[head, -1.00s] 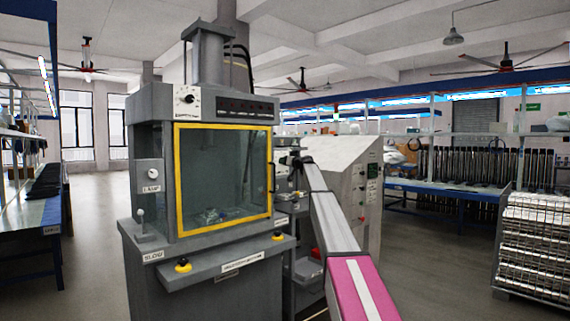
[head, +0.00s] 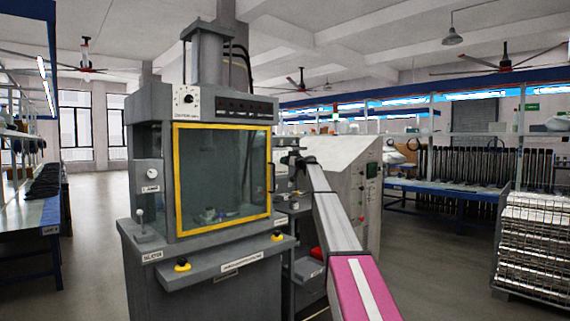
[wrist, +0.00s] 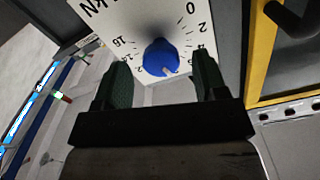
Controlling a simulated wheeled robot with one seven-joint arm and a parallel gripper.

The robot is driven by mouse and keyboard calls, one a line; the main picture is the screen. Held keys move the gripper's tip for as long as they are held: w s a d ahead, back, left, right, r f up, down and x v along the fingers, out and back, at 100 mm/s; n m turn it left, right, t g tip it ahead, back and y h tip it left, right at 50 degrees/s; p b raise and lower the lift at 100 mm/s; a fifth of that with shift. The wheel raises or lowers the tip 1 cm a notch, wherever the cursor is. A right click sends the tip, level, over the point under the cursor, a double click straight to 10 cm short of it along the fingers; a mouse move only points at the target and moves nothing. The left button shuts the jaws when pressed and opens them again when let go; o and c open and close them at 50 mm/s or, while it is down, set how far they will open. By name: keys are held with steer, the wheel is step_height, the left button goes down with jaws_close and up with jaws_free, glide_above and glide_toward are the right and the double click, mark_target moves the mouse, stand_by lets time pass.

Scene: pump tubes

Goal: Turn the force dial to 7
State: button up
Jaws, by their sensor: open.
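In the wrist view a blue dial knob (wrist: 161,58) sits on a white scale plate (wrist: 215,12) with black numbers around it. I can read 0 and 2 at the upper right and 16 and 14 at the left. A small pale mark shows at the knob's lower right edge; the number it points at is too unclear to read. My gripper (wrist: 160,68) is open, with one dark green finger on each side of the knob in the picture. I see no grip on the knob; the depth between them is hard to tell.
A grey press (head: 210,267) with a yellow-framed window (head: 222,230) stands ahead, with a white dial plate (head: 186,101) at its top left. A grey control cabinet (head: 345,175) stands to the right. In the wrist view a yellow frame (wrist: 262,50) and dark handle (wrist: 297,22) are right of the plate.

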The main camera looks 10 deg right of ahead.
steer(key=v, duration=0.8)
steer(key=shift+s, duration=0.1)
steer(key=s+a+f+m+g+h, duration=0.1)
steer(key=s+a+f+g, duration=0.2)
steer(key=s+f, duration=0.9)
steer(key=s+a+f+g+h, duration=0.25)
steer(key=s+f, duration=0.55)
steer(key=f, duration=0.8)
steer(key=s+a+f+m+g+h, duration=0.1)
steer(key=s+a+f+g, duration=0.15)
steer(key=s+f, duration=1)
steer(key=s+f+g+h, duration=0.2)
steer(key=s+f, duration=0.5)
steer(key=s, duration=0.5)
steer(key=s+d+f+m+g+h, duration=0.1)
steer(key=s+f+g+h, duration=0.1)
steer(key=s+f, duration=0.5)
steer(key=s+d+f+m+g+h, duration=0.1)
steer(key=s+f, duration=0.6)
steer(key=s, duration=1)
steer(key=shift+s+f+g+h, duration=0.15)
steer(key=shift+f+g+h, duration=0.15)
steer(key=shift+g+h, duration=0.4)
